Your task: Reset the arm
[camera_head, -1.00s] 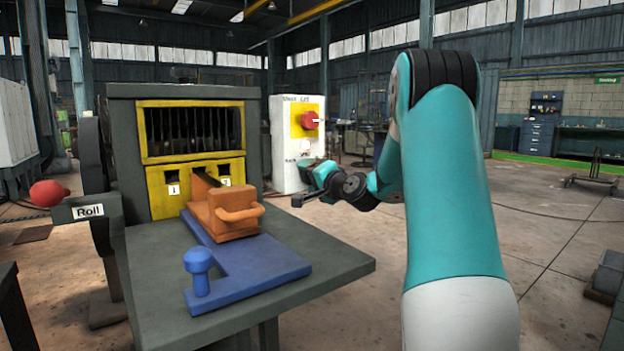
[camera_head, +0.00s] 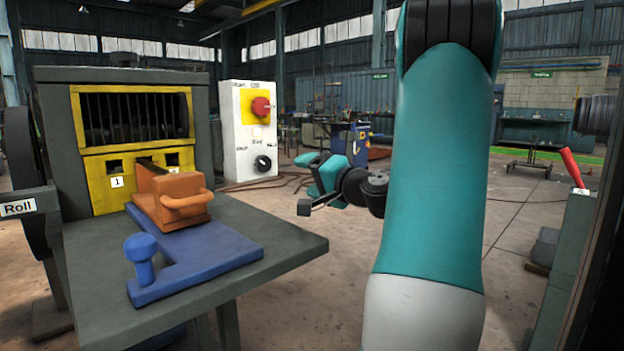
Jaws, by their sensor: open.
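My arm (camera_head: 435,180) rises in front of the camera right of centre, teal with black joints. My gripper (camera_head: 312,205) shows beyond it at the middle, open and empty in the air, to the right of the grey table. Its fingers are small and partly seen edge-on. It touches nothing that I can see.
The grey table (camera_head: 290,243) bears a blue plate (camera_head: 205,262) with a knob and an orange handled block (camera_head: 172,202) before the yellow-framed machine (camera_head: 135,118). A white control box (camera_head: 248,130) with a red knob stands behind. A red lever (camera_head: 571,167) is at right.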

